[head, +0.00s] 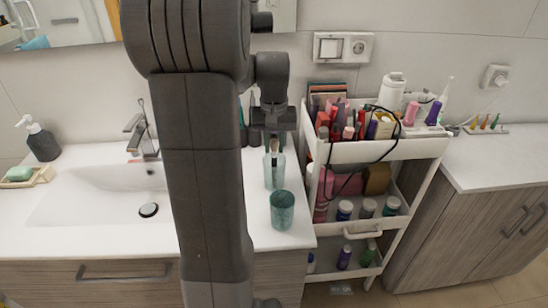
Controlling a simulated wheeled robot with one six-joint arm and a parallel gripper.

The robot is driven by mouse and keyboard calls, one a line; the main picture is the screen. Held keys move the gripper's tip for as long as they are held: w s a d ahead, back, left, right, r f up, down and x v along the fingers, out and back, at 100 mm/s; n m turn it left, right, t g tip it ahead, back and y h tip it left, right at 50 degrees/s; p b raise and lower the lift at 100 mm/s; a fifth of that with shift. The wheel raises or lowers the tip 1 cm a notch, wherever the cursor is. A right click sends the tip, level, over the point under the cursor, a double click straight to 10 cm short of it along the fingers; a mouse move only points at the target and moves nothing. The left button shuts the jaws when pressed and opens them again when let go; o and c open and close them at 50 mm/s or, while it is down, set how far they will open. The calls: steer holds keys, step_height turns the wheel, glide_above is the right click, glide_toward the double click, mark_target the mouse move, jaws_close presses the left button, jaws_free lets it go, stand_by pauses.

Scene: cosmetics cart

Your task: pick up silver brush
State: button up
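My gripper (271,128) points down over the right end of the white washbasin counter, just left of the cart. Directly below it, a slim brush-like item (274,146) with a brownish upper part shows at the top of a clear bluish glass (274,176). I cannot tell for sure that this is the silver brush, nor whether my gripper touches it. The fingers are small and dark, so their opening does not show. No other clearly silver brush can be made out; the crowded top tray of the cart (390,151) may hide one.
A green-tinted tumbler (282,212) stands in front of the glass near the counter edge. Dark bottles stand behind my gripper. The cart's top tray is packed with cosmetics, and a black cable (398,132) hangs over its front. A soap dispenser (41,140) stands far left.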

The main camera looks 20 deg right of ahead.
step_height(320, 180, down, 2)
steer(key=shift+f, duration=0.1)
jaws_close()
step_height(320, 180, up, 28)
steer(key=p, duration=0.1)
stand_by(0.8)
